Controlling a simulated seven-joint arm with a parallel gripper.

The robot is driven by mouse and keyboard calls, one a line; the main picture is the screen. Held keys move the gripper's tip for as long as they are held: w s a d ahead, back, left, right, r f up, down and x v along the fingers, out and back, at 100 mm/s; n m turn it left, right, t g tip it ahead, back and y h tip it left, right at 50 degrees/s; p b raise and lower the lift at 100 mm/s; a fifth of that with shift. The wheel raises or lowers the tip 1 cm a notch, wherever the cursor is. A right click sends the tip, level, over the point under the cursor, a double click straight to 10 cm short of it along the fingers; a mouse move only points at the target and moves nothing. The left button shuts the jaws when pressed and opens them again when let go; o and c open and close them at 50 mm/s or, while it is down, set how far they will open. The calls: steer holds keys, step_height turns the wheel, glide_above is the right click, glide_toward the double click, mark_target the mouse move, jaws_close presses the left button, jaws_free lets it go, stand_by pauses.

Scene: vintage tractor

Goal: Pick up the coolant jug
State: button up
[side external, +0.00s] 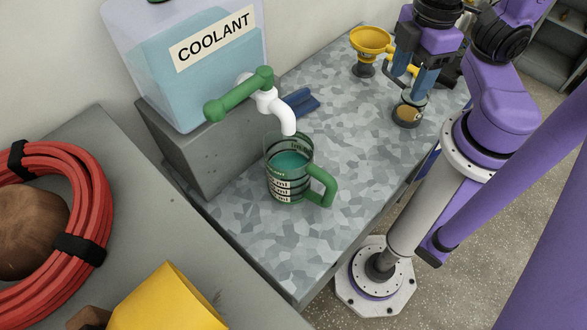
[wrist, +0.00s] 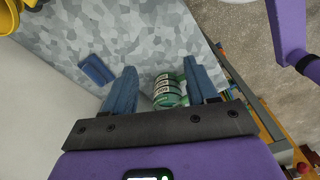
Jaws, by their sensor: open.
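The coolant jug (side external: 287,180) is a clear measuring cup with black-and-white marks, blue-green liquid inside and a green handle. It stands upright on the grey patterned bench under the white spout (side external: 270,98). The wrist view shows the jug (wrist: 167,90) small, between the two blue fingers in the picture but well beyond them. My gripper (side external: 408,88) is open and empty, up and to the right of the jug in the side view; it also shows in the wrist view (wrist: 160,82). The jug and my gripper are apart.
The coolant tank (side external: 150,65) with its green tap lever (side external: 240,93) overhangs the jug. A blue folded item (side external: 300,103) lies behind it. A yellow funnel (side external: 371,40) and an amber-filled jar (side external: 407,114) are near my gripper. A red hose coil (side external: 95,200) lies left. Bare bench surrounds the jug's front.

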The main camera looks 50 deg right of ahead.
steer(key=o, duration=0.8)
steer(key=shift+c, duration=0.2)
steer(key=w+a+r+n, duration=0.2)
steer(key=w+a+n, duration=0.15)
steer(key=a, duration=0.45)
steer(key=n, duration=0.3)
glide_above(321, 172)
steer(key=f, duration=1)
steer(key=shift+d, duration=0.2)
steer(key=shift+a+f, duration=0.2)
steer(key=shift+f, duration=2.95)
